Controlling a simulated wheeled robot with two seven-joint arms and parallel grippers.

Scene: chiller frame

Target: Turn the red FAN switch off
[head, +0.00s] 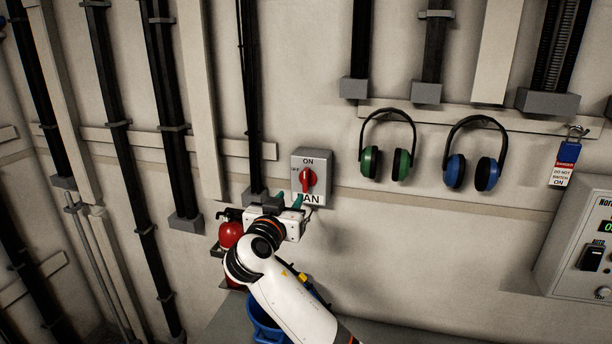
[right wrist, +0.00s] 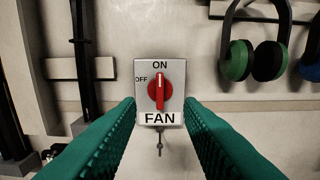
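The FAN switch is a grey box (head: 325,168) on the wall with a red rotary handle (head: 308,180). In the right wrist view the red handle (right wrist: 160,92) stands upright, its white mark at the top toward ON; OFF is marked at its left. My right gripper (head: 284,204) is just in front of and below the switch in the head view. In the right wrist view its two green fingers are spread on either side of the switch box (right wrist: 177,72), with nothing between them. Any contact cannot be seen. My left gripper is not in view.
Green earmuffs (head: 404,164) and blue earmuffs (head: 487,174) hang right of the switch. A blue padlock with a danger tag (head: 562,172) hangs farther right, above a control box (head: 590,245). A red object (head: 231,234) and a blue container (head: 262,325) are partly hidden by my arm.

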